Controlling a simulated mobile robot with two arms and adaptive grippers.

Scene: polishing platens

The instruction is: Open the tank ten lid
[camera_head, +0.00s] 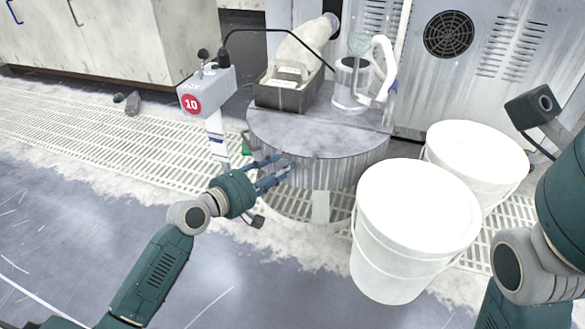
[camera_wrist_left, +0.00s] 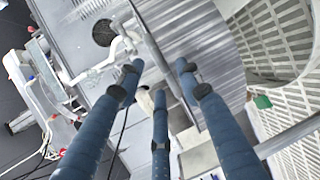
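Tank ten (camera_head: 345,172) is a round grey tank with a ribbed side, beside a post-mounted box with a red 10 sign (camera_head: 191,104). Its flat grey lid (camera_head: 300,132) looks closed and lies level on top. My left gripper (camera_head: 278,172) is at the tank's front left, just below the lid's rim. Its blue fingers are spread and nothing is seen held. In the left wrist view the fingers (camera_wrist_left: 160,85) are apart, with the tank's ribbed side (camera_wrist_left: 205,45) beyond them. I cannot tell whether a finger touches the rim. My right gripper is out of view; only its arm shows at right.
A grey bin holding a pale bottle (camera_head: 304,52) and a clear container (camera_head: 352,82) with a white hose stand at the lid's back. Two white buckets (camera_head: 412,210) (camera_head: 475,150) stand right of the tank. Open floor lies in front and left.

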